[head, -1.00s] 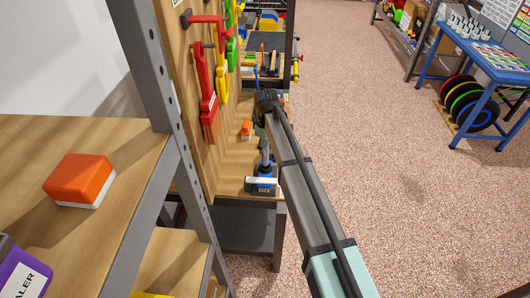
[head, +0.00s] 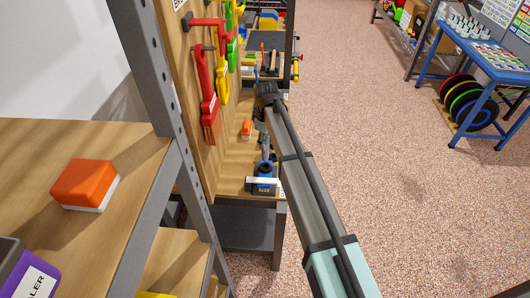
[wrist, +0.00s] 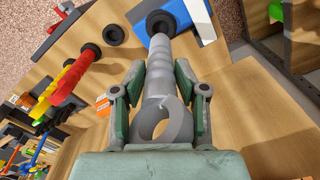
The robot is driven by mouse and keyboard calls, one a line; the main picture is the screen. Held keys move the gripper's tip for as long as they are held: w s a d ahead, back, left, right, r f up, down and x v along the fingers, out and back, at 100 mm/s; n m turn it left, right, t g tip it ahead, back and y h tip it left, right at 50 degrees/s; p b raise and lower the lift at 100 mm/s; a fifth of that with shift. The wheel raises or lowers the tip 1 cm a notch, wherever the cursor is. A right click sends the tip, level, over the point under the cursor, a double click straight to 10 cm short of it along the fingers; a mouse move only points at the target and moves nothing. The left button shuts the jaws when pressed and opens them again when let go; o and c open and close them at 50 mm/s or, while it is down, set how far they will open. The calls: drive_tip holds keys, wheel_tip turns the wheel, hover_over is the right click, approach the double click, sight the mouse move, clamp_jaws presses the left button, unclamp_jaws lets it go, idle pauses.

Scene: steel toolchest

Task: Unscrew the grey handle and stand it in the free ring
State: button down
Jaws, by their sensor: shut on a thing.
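The grey handle (wrist: 158,85) runs up the middle of the wrist view, with a round eye at its near end. My gripper (wrist: 160,72) is shut on it, with a green finger on each side. The handle's far end meets a black collar (wrist: 160,20) at the blue and white block (wrist: 190,22). I cannot tell whether the thread is still engaged. The block also shows in the head view (head: 263,186), with the handle above it. A black ring (wrist: 115,35) to the left is empty. My gripper is mostly hidden in the head view.
In the wrist view, a red handle (wrist: 75,72) stands left of the empty ring, with a yellow one beside it. An orange block (head: 246,128) lies on the bench. Red clamps (head: 208,95) hang on the board at left. A shelf upright (head: 165,95) stands nearer.

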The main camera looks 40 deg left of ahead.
wheel_tip(320, 180, up, 3)
drive_tip(key=shift+r+p, duration=0.15)
drive_tip(key=shift+p, duration=0.45)
drive_tip(key=w+a+f+b, duration=0.1)
drive_tip(key=w+f, duration=0.2)
drive_tip(key=w, duration=0.2)
drive_tip(key=w+a+f+b, duration=0.1)
drive_tip(key=w+a+f, duration=0.1)
drive_tip(key=w, duration=0.4)
drive_tip(key=shift+a+f, duration=0.3)
drive_tip(key=shift+f, duration=0.2)
drive_tip(key=shift+s+f, duration=0.1)
drive_tip(key=shift+m, duration=0.5)
wheel_tip(320, 180, down, 6)
drive_tip(key=shift+s+r+b, duration=0.1)
drive_tip(key=shift+r+b, duration=0.1)
drive_tip(key=shift+b, duration=1.05)
drive_tip(key=shift+f+b, duration=0.45)
drive_tip(key=shift+f, duration=0.75)
drive_tip(key=c, duration=0.6)
unclamp_jaws()
